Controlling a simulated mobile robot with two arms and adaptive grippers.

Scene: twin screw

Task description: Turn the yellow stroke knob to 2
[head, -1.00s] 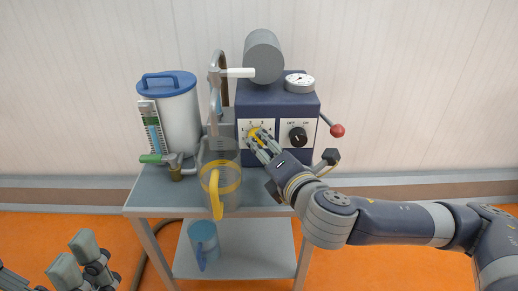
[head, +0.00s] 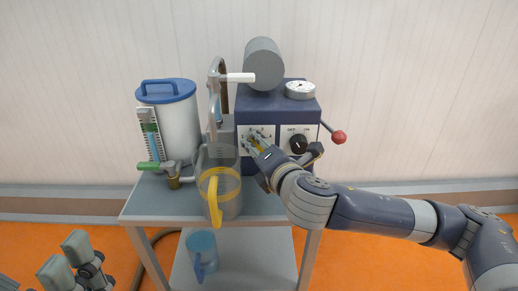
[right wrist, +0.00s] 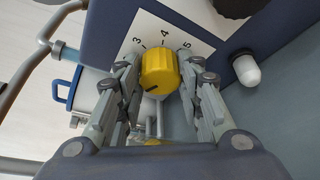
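The yellow stroke knob (right wrist: 159,72) sits on a white scale plate (right wrist: 150,32) of the dark blue machine; the numbers 3, 4 and 5 show beside it. A dark mark on the knob points to the lower left in the right wrist view; the number it points to cannot be read. My right gripper (right wrist: 159,78) has a finger against each side of the knob. In the head view the gripper (head: 258,143) covers most of the knob and part of its scale. My left gripper (head: 65,258) is at the lower left, empty, its fingers apart.
A black OFF/ON switch (head: 298,144) is right of the knob, close to my right gripper. A red-tipped lever (head: 338,137) sticks out at the right. A clear jug with a yellow handle (head: 214,203) stands in front of the machine on the grey cart (head: 150,207).

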